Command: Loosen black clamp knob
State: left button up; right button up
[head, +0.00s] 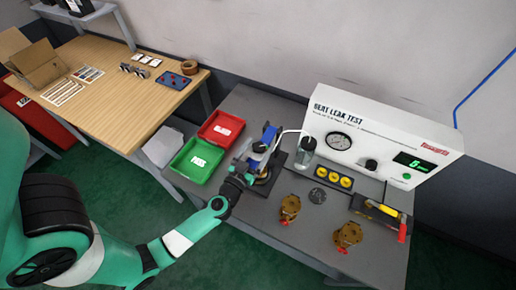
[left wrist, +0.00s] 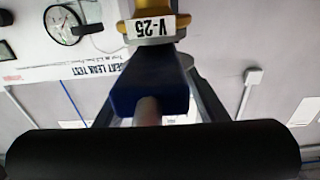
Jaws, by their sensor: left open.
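The black clamp knob (left wrist: 150,150) fills the lower part of the left wrist view as a wide, dark, rounded bar close to the camera. A pale rod (left wrist: 148,110) runs from it into the blue clamp body (left wrist: 150,80). Beyond the blue part is a brass-yellow valve with a white V-25 label (left wrist: 156,27). In the head view the blue clamp fixture (head: 260,148) stands on the grey bench, and my left gripper (head: 247,178) is right at its near side. It is open; its fingertips are hard to make out, and whether they touch the knob cannot be told. The right gripper is not in view.
Red (head: 220,128) and green (head: 196,160) trays lie left of the fixture. A bottle (head: 305,152) and the leak test panel (head: 375,135) stand behind and right. Two brass valves (head: 290,208) (head: 347,236) stand on the bench front, with a screwdriver tray (head: 380,215) to the right.

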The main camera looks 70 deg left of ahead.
pick_arm(q)
jog(key=shift+w, duration=0.1)
grip_shut()
jog(key=shift+n+g+y+p, duration=0.4)
jog(key=shift+g+p, duration=0.1)
jog(key=shift+p, duration=0.2)
jog(key=shift+n+g+y, duration=0.3)
jog(key=shift+y, duration=0.1)
grip_release()
